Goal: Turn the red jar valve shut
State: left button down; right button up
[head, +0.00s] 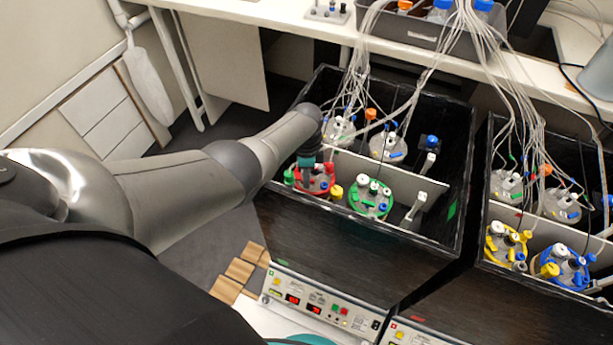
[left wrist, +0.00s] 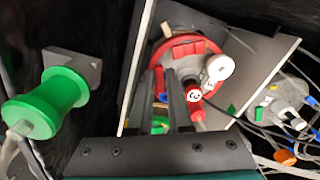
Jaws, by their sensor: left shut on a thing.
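The red jar (head: 318,187), with a red ring round its lid, stands in the front left compartment of the left black box. It also shows in the left wrist view (left wrist: 192,47). My left gripper (head: 308,164) reaches down over this jar from above. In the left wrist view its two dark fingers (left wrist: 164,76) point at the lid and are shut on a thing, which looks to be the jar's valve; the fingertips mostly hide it. A red cap with a white mark (left wrist: 194,96) and a white cap (left wrist: 219,67) sit just right of the fingers. My right gripper is not in view.
The green jar (head: 370,199) stands right of the red one. A grey divider (head: 390,173) and jars with tubes lie behind. A green knob (left wrist: 45,103) is left of the fingers. A second box (head: 480,262) holds yellow and blue jars.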

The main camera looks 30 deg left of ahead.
pick_arm(q)
jog(key=shift+m, duration=2.3)
jog(key=shift+w, duration=0.1)
jog(key=c, duration=0.8)
grip_release()
jog(key=shift+c, duration=0.2)
jog(key=shift+r, duration=0.6)
notch_tip(320, 180, up, 14)
jog(key=p, duration=0.6)
jog(key=shift+p, duration=0.3)
